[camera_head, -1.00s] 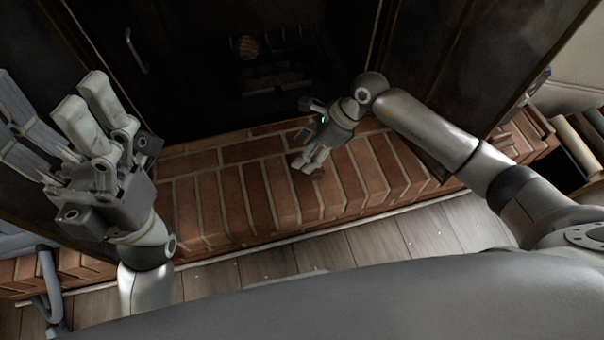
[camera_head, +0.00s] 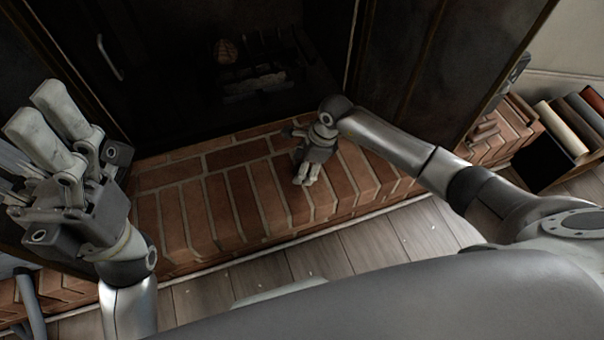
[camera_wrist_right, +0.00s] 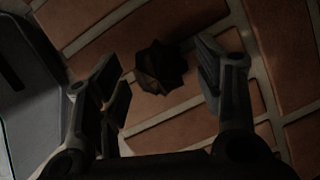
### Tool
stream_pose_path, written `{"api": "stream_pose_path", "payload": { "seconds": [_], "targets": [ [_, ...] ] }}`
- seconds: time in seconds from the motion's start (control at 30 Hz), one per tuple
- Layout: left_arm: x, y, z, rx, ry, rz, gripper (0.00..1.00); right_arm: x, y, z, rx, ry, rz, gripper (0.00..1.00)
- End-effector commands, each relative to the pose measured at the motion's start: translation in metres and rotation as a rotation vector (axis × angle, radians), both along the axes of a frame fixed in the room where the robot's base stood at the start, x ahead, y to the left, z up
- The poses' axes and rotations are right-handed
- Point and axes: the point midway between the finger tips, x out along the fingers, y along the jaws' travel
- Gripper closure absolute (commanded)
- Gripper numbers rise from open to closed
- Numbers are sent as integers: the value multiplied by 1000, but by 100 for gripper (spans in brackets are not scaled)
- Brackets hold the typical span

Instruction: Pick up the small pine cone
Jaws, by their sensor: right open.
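The small pine cone (camera_wrist_right: 160,67) is dark and lies on red bricks in the right wrist view. It sits between and slightly beyond the open fingers of my right gripper (camera_wrist_right: 162,88), with a gap on each side. In the head view my right gripper (camera_head: 305,180) points down at the brick hearth (camera_head: 233,205), and the cone is hidden there. My left gripper (camera_head: 40,112) is raised at the left, its fingers apart and empty, away from the cone.
A rounded brownish object (camera_head: 226,50) sits inside the dark fireplace, near a grate (camera_head: 255,85). A metal door handle (camera_head: 110,57) is at upper left. Books (camera_head: 570,125) stand in a dark box at the right. The hearth left of my right gripper is clear.

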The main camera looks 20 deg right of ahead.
Motion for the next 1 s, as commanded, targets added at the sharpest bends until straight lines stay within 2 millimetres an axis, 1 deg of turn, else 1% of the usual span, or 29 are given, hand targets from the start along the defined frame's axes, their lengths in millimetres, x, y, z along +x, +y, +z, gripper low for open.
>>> {"api": "stream_pose_path", "payload": {
  "seconds": [0.03, 0.1, 0.4, 0.43, 0.7, 0.8, 1.0],
  "targets": [
    [0, 0, -1, 1, -15, 1, 28, 0, 2, -11, 0, 1, -1, 39],
    [1, -1, 1, 2, -25, 1, 28, 1, 4, -16, 1, 2, 0, 39],
    [2, -1, 4, 4, -30, 2, 28, 1, 5, -18, 0, 0, -1, 39],
    [2, -1, 4, 4, -30, 2, 28, 1, 5, -18, 0, 0, -1, 40],
    [1, -1, 4, 2, -30, 2, 28, 1, 5, -18, 0, 0, -1, 75],
    [1, -1, 4, 2, -30, 1, 28, 1, 5, -18, 0, 0, -1, 85],
    [1, -1, 4, 2, -30, 1, 28, 1, 5, -17, 0, 0, -1, 86]
  ]
}}
